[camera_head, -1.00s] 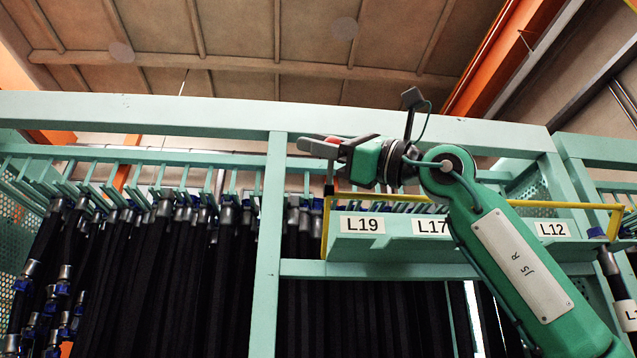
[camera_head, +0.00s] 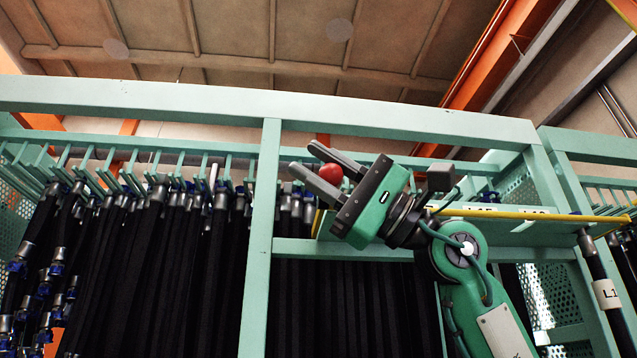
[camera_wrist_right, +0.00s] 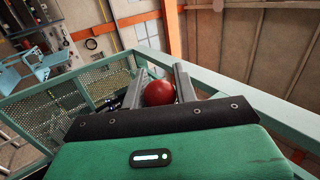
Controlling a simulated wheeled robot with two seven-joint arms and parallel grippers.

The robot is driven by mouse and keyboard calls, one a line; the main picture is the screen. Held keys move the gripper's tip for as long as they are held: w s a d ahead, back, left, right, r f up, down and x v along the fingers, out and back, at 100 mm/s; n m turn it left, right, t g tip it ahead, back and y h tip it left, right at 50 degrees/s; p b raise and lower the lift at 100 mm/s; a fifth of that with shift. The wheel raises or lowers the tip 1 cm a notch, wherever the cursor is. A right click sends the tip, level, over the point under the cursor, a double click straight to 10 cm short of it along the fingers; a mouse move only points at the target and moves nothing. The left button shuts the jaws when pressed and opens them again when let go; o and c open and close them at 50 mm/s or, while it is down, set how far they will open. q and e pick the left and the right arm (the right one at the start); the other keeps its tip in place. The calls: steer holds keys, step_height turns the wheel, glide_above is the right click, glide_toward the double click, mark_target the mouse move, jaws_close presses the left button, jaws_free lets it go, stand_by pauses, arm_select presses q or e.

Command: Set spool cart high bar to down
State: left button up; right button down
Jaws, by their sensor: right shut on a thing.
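My right gripper (camera_head: 322,166) is in front of the green rack, its fingers pointing up and to the left. It is shut on a red ball-shaped knob (camera_head: 330,173), which also shows between the fingers in the right wrist view (camera_wrist_right: 158,93). A yellow bar (camera_head: 560,215) runs across the rack to the right of the gripper, in front of a green label shelf (camera_head: 370,250). The gripper hides the bar's left part, so I cannot see how the knob joins it. My left gripper is not in view.
Black hoses (camera_head: 160,270) hang in a dense row from the rack's hooks. A green upright (camera_head: 262,230) stands just left of my gripper. The rack's top beam (camera_head: 200,100) runs above it. A labelled hose (camera_head: 605,290) hangs at the far right.

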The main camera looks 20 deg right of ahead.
steer(key=shift+f, duration=0.4)
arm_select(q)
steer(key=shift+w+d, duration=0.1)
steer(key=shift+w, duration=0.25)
arm_select(e)
steer(key=shift+f, duration=0.1)
steer(key=shift+a+f, duration=0.1)
steer(key=shift+a, duration=0.05)
steer(key=c, duration=1.1)
jaws_free()
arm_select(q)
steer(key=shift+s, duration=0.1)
